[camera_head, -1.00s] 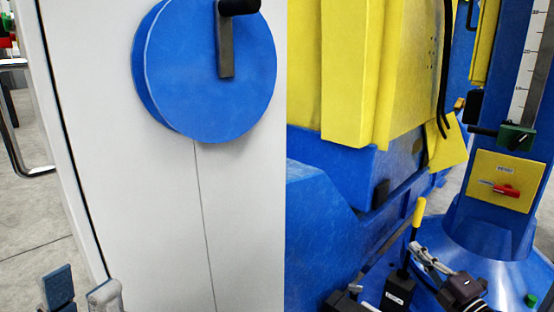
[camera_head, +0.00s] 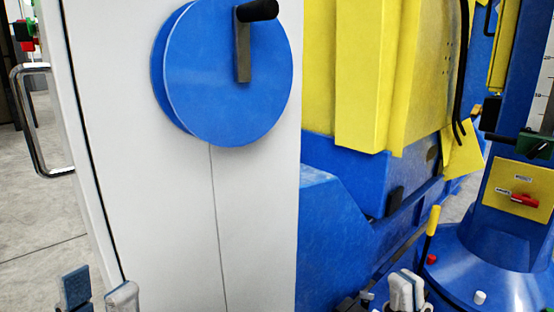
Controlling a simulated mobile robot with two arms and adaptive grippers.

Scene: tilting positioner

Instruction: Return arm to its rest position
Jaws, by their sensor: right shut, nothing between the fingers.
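My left gripper (camera_head: 98,294) is at the bottom left in the head view, in front of the white cabinet. Its two fingers stand apart with nothing between them. My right gripper (camera_head: 406,287) is at the bottom, right of centre. Its grey-padded fingers point up and are shut with nothing in them. It is to the left of a black lever with a yellow grip (camera_head: 433,220) and appears apart from it. Most of both arms is below the picture.
A white cabinet (camera_head: 130,200) with a blue handwheel (camera_head: 225,75) fills the left. A blue and yellow machine (camera_head: 365,80) stands behind. On the right, a blue column carries a yellow panel (camera_head: 512,188) with a red switch (camera_head: 525,200). Its base has a red button (camera_head: 431,260) and a white button (camera_head: 480,297).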

